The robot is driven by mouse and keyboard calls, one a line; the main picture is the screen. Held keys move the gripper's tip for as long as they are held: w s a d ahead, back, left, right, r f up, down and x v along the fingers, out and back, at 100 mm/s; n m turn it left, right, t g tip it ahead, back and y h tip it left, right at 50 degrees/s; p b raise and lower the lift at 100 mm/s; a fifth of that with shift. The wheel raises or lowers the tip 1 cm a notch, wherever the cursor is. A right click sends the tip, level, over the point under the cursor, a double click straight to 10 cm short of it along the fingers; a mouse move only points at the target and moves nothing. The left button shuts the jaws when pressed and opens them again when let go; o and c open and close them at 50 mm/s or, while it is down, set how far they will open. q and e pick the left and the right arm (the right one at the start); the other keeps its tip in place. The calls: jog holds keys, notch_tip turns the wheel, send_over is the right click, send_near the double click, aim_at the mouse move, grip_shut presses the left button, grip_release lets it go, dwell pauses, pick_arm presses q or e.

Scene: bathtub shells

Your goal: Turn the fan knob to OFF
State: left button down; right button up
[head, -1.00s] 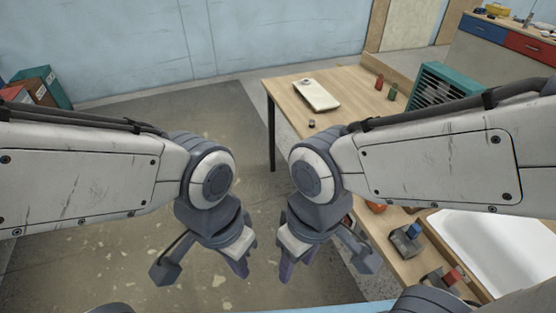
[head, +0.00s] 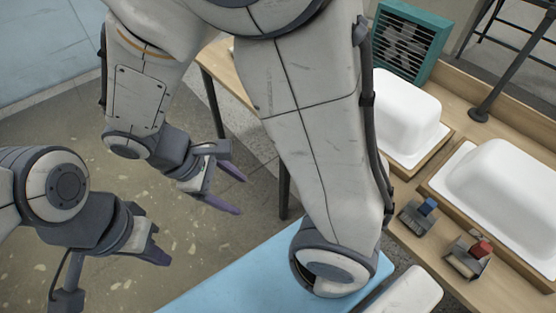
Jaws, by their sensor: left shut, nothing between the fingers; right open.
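A teal box with a dark slatted grille (head: 405,45), which looks like the fan unit, stands at the top of the head view on the wooden bench. I cannot make out a knob marked OFF on it. Two small grey fixtures sit at the bench's near edge, one with a blue block (head: 428,206) and one with a red block (head: 481,250); I cannot tell whether either is the fan knob. My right gripper (head: 236,190) is open and empty over the floor, left of the bench. My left gripper (head: 158,256) is shut and empty, lower left, far from the bench.
Two white tub-like shells, one nearer the fan (head: 400,115) and one at right (head: 510,185), rest in wooden frames on the bench. A dark post (head: 505,75) rises behind them. My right arm hides part of the bench. The floor at left is clear.

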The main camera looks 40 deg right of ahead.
jog(key=w+d+f+n+t+h+b, duration=0.1)
jog(key=w+d+f+n+h+b, duration=0.3)
jog(key=f, duration=0.6)
jog(key=w+d+f+n+t+h+b, duration=0.1)
jog(key=w+d+f+n+h+b, duration=0.1)
jog(key=w+d+f+h+b, duration=0.65)
jog(key=w+d+f+n+t+b, duration=0.1)
jog(key=d+f+n, duration=0.3)
jog(key=f, duration=0.9)
jog(key=w+d+p, duration=0.1)
jog(key=d, duration=0.9)
jog(key=shift+t, duration=0.3)
jog(key=shift+w, duration=0.1)
grip_shut()
